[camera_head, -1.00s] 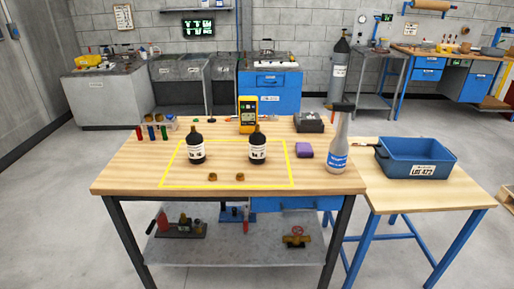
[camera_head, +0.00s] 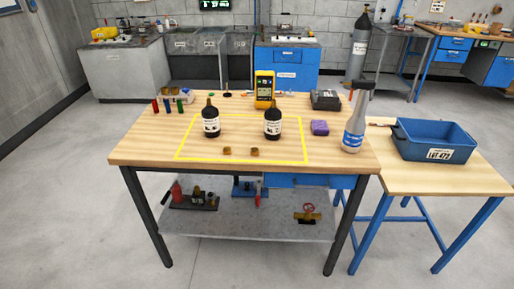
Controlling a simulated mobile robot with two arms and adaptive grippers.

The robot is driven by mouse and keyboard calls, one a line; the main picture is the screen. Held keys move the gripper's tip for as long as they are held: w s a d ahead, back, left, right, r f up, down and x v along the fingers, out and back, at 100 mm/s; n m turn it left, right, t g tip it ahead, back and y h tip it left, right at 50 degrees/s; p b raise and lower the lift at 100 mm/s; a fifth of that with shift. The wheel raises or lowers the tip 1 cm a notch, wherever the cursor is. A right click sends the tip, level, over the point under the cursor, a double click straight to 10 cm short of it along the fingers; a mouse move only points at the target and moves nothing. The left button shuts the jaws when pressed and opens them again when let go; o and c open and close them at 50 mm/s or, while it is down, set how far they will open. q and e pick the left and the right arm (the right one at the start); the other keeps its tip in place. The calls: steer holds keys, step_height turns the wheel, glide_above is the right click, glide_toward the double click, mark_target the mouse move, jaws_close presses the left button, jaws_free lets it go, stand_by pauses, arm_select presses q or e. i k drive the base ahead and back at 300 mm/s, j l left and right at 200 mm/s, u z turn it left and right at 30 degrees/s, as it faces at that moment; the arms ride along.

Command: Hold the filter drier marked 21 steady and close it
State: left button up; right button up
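Two black filter driers with white labels stand upright on the wooden workbench (camera_head: 150,150), inside a yellow outlined rectangle. One is the left drier (camera_head: 211,121), the other the right drier (camera_head: 273,123). The label numbers are too small to read, so I cannot tell which is marked 21. Two small brass caps (camera_head: 227,150) (camera_head: 255,151) lie apart from the driers, near the front line of the rectangle. Neither of my grippers is in view.
A spray bottle (camera_head: 353,135) and a purple block (camera_head: 320,128) stand right of the rectangle. A yellow meter (camera_head: 264,90) and a dark box (camera_head: 326,99) are behind. Small coloured cylinders (camera_head: 168,105) stand back left. A blue bin (camera_head: 436,140) sits on the right side table.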

mark_target(272, 116)
steer(key=i+j+z, duration=0.25)
steer(key=i, duration=0.2)
steer(key=i+j+z, duration=0.3)
steer(key=i+j, duration=0.15)
